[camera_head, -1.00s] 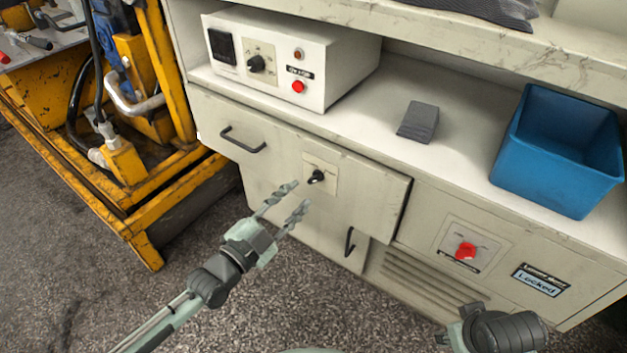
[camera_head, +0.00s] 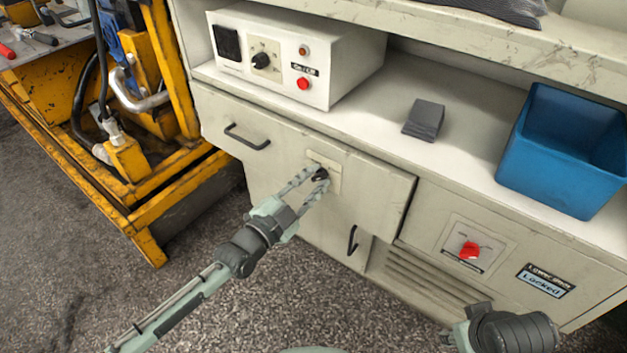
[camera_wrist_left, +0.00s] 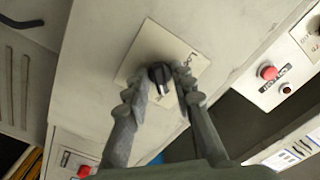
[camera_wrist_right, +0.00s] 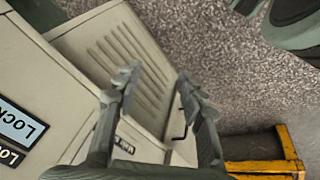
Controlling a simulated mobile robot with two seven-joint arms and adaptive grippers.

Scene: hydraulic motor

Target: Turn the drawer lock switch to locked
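The drawer lock switch is a small black knob (camera_head: 322,174) on a pale square plate (camera_head: 335,180) on the drawer front (camera_head: 375,190). My left gripper (camera_head: 312,180) is at the switch, its fingertips overlapping the knob in the head view. In the left wrist view the knob (camera_wrist_left: 158,76) lies between the two open fingers (camera_wrist_left: 158,88), with the right finger very close to it. I cannot tell whether either finger touches it. My right gripper (camera_wrist_right: 155,82) is open and empty in the right wrist view, away from the switch.
A control box (camera_head: 300,60) and a grey block (camera_head: 424,120) stand on the counter, with a blue bin (camera_head: 560,150) at right. A red switch (camera_head: 469,250) and a "Lower door Locked" sign (camera_head: 545,281) are on the lower right panel. Yellow machinery (camera_head: 150,215) stands at left.

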